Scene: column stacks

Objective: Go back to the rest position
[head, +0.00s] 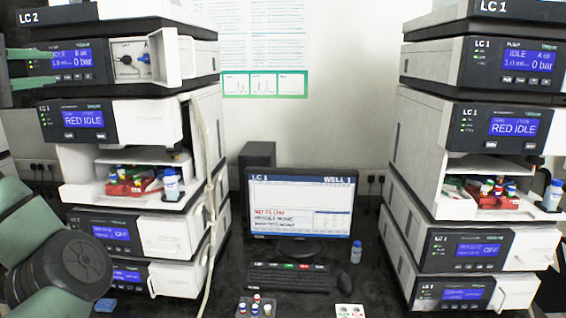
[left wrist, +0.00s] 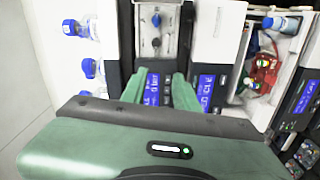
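My left gripper (head: 48,68) comes in at the upper left edge of the head view. Its two green fingers are apart, in front of the left end of the pump module (head: 180,58) in the left stack. In the left wrist view my left gripper (left wrist: 158,88) shows open, with nothing held between the fingers and the blue pump display beyond them. I cannot tell whether the fingers touch the module. My right gripper is not in view.
Instrument stacks stand left (head: 150,225) and right (head: 405,145), each with an open bay holding a red vial rack (head: 135,182). Between them are a monitor (head: 300,205), keyboard (head: 290,276) and blue-capped bottle (head: 356,252). Vial holders (head: 242,308) sit at the front.

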